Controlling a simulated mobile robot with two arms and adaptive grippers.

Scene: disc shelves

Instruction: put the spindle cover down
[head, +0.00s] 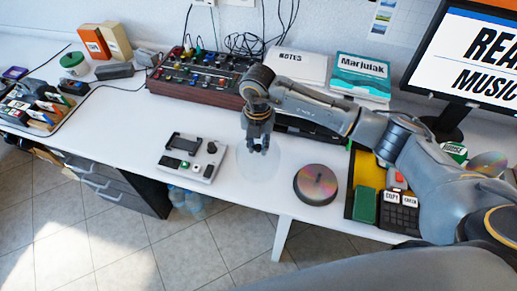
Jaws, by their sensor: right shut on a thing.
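My right gripper (258,151) points down over the front part of the desk and is shut on the spindle cover (257,169). The cover is clear and faint, a round see-through shape below the fingers. I cannot tell whether its lower rim touches the desk. The disc stack (317,184), with a shiny rainbow disc on top, sits uncovered to the right of the cover. My left gripper is not in view.
A white device (194,158) with buttons lies left of the cover. A red mixer (202,78) stands behind. A yellow tray (366,172) with a green box (365,206) is right of the discs. The desk's front edge is close.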

